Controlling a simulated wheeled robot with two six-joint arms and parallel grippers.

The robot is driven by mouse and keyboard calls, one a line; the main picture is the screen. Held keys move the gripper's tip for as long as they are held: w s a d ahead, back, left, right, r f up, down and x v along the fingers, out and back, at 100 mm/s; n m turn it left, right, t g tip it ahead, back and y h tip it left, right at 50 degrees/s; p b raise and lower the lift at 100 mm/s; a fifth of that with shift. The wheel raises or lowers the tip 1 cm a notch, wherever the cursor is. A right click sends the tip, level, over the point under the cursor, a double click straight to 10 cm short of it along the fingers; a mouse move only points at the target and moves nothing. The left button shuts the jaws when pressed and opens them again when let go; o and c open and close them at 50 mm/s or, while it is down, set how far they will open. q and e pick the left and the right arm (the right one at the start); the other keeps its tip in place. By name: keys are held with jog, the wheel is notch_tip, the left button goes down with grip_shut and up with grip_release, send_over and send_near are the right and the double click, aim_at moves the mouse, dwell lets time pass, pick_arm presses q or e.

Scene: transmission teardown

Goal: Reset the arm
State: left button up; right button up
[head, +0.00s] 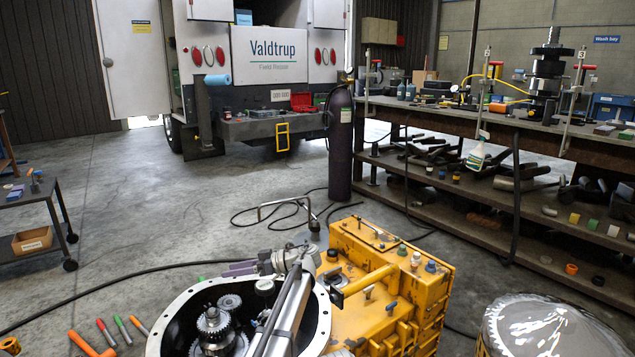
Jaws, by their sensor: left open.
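My left gripper (238,268) is open, with its grey-purple jaws pointing left above the back rim of the round transmission housing (158,335). I see nothing held between the jaws. My grey arm rises from the bottom edge across the housing and hides part of its inside. Metal gears (214,322) show in the open housing. The yellow transmission case (385,318) lies just right of the arm. My right gripper is not in view.
Several coloured-handled tools (104,332) lie at lower left. A shiny drum (548,325) stands at lower right. A dark gas cylinder (340,150) stands by the loaded workbench (470,118). A small cart (38,195) is at left. Open floor lies behind the housing, with hoses across it.

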pick_arm(q)
jog(key=s+f+m+h, duration=0.5)
jog(key=s+f, duration=0.2)
jog(key=s, duration=0.4)
jog(key=s+f+m+h, duration=0.5)
jog(key=s+f, duration=0.3)
jog(key=s, duration=0.3)
jog(key=s+d+f+m+h, duration=0.3)
jog(key=s+d+m, duration=0.5)
jog(key=s+d, duration=0.8)
notch_tip(320, 180, up, 37)
jog(key=w+d+h+p, duration=0.1)
jog(key=p, duration=3.4)
jog(key=shift+d+g+p, duration=0.35)
jog(key=shift+g+p, duration=0.05)
